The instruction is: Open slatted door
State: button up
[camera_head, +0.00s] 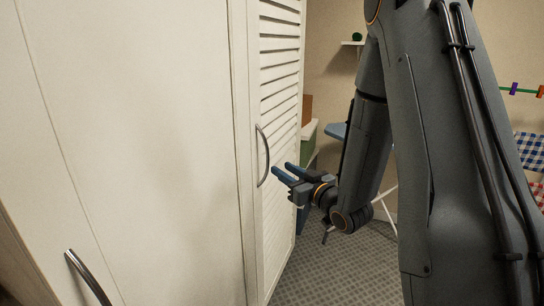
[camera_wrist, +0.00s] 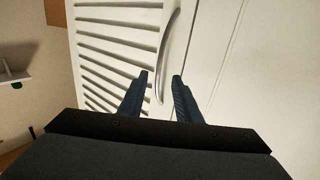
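The slatted door (camera_head: 279,75) is white with horizontal louvres and stands at a slant in the middle of the head view. It also fills much of the wrist view (camera_wrist: 118,45). Its curved metal handle (camera_head: 263,156) is near its left edge in the head view. My gripper (camera_head: 282,172) is open just right of the handle, its blue fingers pointing at it. In the wrist view the lower end of the handle (camera_wrist: 165,60) lies between and ahead of the two fingertips (camera_wrist: 160,77). The fingers do not close on it; whether they touch it cannot be told.
A plain white cabinet front (camera_head: 130,130) with a curved handle (camera_head: 88,277) fills the left. A small wall shelf (camera_head: 353,43) and a blue-topped board (camera_head: 336,130) are behind the door. Patterned carpet (camera_head: 350,260) is open below my arm. Checked cloths (camera_head: 530,150) hang at the right.

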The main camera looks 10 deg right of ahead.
aim_at(267, 158)
jog(key=x, duration=0.2)
jog(key=p+x, duration=0.1)
jog(key=x, duration=0.2)
jog(key=p+x, duration=0.1)
jog(key=x, duration=0.1)
jog(key=shift+w+a+r, duration=0.15)
jog(key=shift+w+r, duration=0.15)
jog(key=shift+c, duration=0.5)
grip_shut()
